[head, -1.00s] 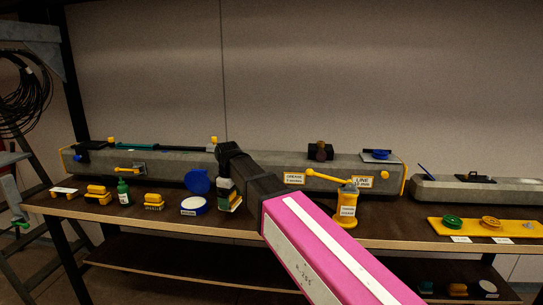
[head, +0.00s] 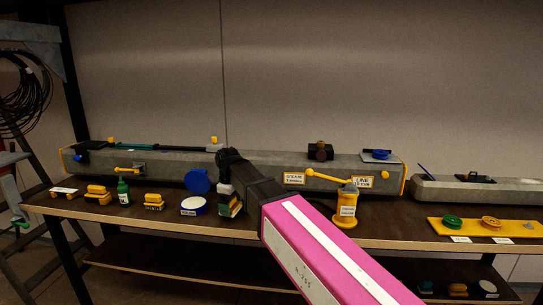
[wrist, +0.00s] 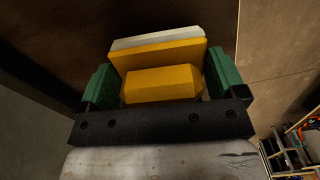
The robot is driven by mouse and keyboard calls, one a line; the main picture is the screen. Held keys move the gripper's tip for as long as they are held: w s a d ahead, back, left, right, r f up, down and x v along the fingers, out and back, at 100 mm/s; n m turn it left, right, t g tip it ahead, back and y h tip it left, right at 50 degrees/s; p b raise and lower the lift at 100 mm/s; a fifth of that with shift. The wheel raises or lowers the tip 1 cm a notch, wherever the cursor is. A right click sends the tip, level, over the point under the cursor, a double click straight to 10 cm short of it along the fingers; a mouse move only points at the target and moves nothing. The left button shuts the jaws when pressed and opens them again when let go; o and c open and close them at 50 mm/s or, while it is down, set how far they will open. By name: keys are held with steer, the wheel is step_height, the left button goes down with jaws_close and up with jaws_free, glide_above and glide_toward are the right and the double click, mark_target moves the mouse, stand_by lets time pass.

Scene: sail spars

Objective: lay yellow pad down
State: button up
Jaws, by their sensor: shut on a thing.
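My gripper (head: 229,202) hangs at the front part of the brown bench, pointing down. In the wrist view its two green-padded fingers (wrist: 160,82) stand on either side of a yellow pad (wrist: 162,86), shut on it. The pad has a raised yellow block and a pale layer behind it. In the head view the held pad (head: 236,211) shows only as a small yellow and white edge below the fingers. Whether it touches the bench top is not clear.
Yellow blocks (head: 154,201) and a green bottle (head: 124,192) are farther left. A yellow winch-like stand (head: 346,208) is to the right. A long grey spar (head: 270,165) lies behind.

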steer(key=shift+f, duration=0.75)
steer(key=o, duration=0.6)
steer(key=shift+f, duration=0.1)
step_height(320, 180, up, 10)
steer(key=shift+r, duration=0.45)
steer(key=shift+s, duration=0.1)
